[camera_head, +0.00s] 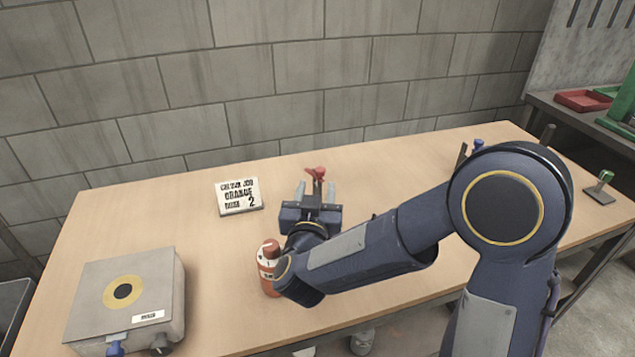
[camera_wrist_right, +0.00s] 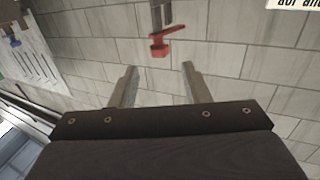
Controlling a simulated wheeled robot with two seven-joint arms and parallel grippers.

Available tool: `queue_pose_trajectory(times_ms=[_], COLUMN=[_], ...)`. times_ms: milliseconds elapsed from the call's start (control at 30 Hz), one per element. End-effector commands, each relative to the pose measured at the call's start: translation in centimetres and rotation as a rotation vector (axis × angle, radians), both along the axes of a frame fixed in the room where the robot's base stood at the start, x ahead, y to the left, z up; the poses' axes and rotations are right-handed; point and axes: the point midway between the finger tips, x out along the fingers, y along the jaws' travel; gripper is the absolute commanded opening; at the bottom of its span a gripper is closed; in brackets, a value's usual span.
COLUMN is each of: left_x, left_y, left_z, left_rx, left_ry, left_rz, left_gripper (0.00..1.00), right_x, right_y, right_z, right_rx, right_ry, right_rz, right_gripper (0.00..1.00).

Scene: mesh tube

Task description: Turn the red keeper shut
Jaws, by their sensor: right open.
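The red keeper (camera_head: 317,172) stands near the back middle of the wooden table in the head view. Its lower part and mount are partly hidden behind my right gripper (camera_head: 316,190). In the right wrist view, the red keeper (camera_wrist_right: 164,46) has a lever-like arm and sits on a grey post. There my right gripper (camera_wrist_right: 158,75) is open and empty, its two fingers spread. The keeper is beyond the fingertips, not between them, with a gap. My left gripper is in neither view.
An orange-red bottle (camera_head: 267,258) stands close beside my right wrist. A grey box (camera_head: 150,275) with a yellow ring sits front left. A small green-topped stand (camera_head: 601,188) is far right. The table's back left is clear.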

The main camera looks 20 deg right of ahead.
Motion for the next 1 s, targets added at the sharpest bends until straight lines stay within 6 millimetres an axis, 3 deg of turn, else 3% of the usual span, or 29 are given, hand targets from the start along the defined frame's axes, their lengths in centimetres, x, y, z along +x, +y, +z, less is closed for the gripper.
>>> queue_pose_trajectory(times_ms=[467, 667, 1000], left_x=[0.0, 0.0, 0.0], left_y=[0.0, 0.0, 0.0], left_z=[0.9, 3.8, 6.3], left_rx=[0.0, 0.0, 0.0], left_ry=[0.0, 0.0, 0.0], left_rz=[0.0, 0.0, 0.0], left_gripper=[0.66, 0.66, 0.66], right_x=[0.5, 1.4, -0.6], right_y=[-0.9, -3.0, -3.9], right_z=[0.2, 0.4, 0.2], right_rx=[-0.004, -0.004, 0.001], right_ry=[-0.002, -0.004, 0.002], right_rz=[0.039, 0.23, 0.504], right_gripper=[0.43, 0.43, 0.43])
